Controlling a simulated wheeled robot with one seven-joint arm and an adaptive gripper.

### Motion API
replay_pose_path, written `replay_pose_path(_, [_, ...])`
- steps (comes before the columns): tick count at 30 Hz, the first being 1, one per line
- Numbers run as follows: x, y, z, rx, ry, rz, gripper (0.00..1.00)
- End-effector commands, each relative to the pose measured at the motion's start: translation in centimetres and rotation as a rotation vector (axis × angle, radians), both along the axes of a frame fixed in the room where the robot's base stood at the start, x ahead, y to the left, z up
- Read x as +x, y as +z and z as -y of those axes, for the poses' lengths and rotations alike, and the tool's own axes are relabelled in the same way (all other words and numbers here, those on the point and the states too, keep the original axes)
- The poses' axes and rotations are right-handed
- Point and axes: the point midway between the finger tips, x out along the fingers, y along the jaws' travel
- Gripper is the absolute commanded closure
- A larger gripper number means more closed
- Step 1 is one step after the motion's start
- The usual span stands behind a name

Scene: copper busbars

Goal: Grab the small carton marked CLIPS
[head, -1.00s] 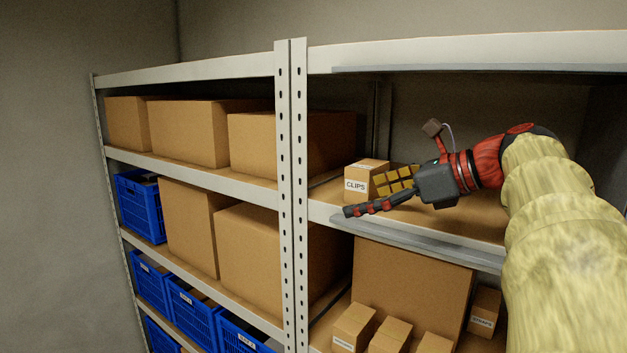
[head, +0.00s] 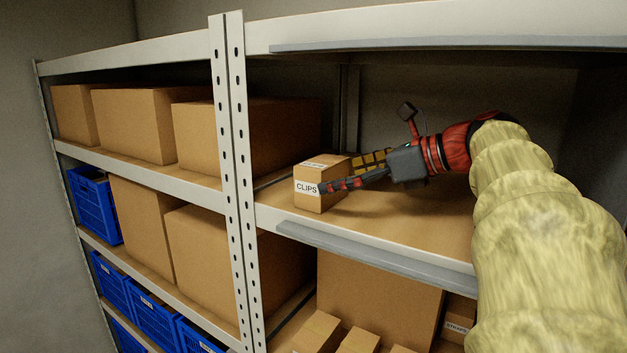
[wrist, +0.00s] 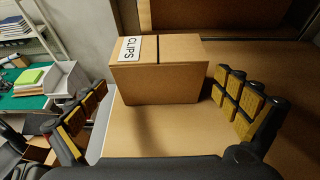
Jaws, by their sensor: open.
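The small carton marked CLIPS (head: 318,184) stands upright near the front edge of the shelf, by the metal post. My gripper (head: 346,172) reaches in from the right with its fingers around the carton's near end in the head view. One finger passes in front of the label side and the other is behind. In the wrist view the CLIPS carton (wrist: 160,76) lies ahead between the two spread fingers of my gripper (wrist: 160,112), with a gap visible on both sides. The gripper is open and not closed on it.
The shelf board (head: 420,215) is clear to the right of the carton. A perforated post (head: 235,170) stands to the left. Large cartons (head: 245,130) fill the bay beyond it. Below are more cartons and blue crates (head: 95,205).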

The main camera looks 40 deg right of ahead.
Motion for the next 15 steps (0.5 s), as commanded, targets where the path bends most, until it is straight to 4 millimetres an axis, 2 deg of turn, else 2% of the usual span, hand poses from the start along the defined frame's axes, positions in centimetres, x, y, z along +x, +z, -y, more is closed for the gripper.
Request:
replay_pose_path(9, [3.5,-1.4,-1.7,0.002,0.003,-0.002,0.0])
replay_pose_path(15, [4.1,-1.8,-1.8,0.002,0.0,-0.002,0.0])
